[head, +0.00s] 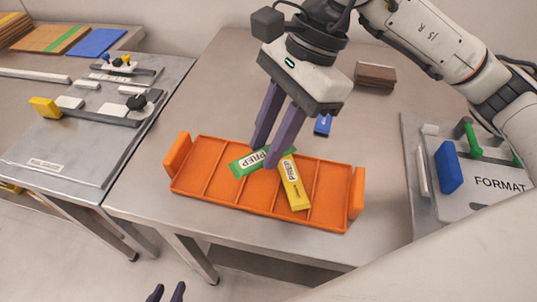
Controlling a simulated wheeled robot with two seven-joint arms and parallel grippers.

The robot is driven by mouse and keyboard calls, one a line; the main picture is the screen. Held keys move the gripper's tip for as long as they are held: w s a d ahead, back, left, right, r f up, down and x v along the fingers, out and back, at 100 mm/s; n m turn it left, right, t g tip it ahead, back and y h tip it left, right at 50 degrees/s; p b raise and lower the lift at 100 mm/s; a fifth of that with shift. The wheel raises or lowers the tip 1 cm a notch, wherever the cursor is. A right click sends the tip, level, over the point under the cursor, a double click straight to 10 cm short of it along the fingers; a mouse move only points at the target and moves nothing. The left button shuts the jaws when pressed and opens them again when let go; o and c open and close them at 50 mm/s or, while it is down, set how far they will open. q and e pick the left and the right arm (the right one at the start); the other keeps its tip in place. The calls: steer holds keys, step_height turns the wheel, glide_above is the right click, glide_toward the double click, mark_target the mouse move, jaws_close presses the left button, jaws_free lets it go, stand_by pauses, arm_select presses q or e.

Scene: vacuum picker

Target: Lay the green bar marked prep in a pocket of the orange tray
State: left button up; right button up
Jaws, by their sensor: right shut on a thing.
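The green bar (244,165), marked PREP, is over the middle pockets of the orange tray (207,197) and lies aslant to the dividers. My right gripper (266,154) is shut on the green bar, and its near finger hides part of it. A yellow bar (294,188), also marked PREP, lies aslant in the tray, close to the right of the green bar. Whether the green bar touches the tray or the yellow bar I cannot tell. My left gripper (166,292) shows only its fingertips at the bottom edge, apart and empty, well away from the tray.
A grey fixture plate (50,160) with clamps stands on the left table. A panel marked FORMAT (495,184) with a blue block (448,167) is at the right.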

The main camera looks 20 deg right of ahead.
step_height(320, 180, down, 4)
steer(key=shift+r, duration=0.2)
steer(key=o, duration=1)
steer(key=v, duration=1.2)
steer(key=shift+r+p, duration=0.1)
steer(key=shift+p, duration=0.25)
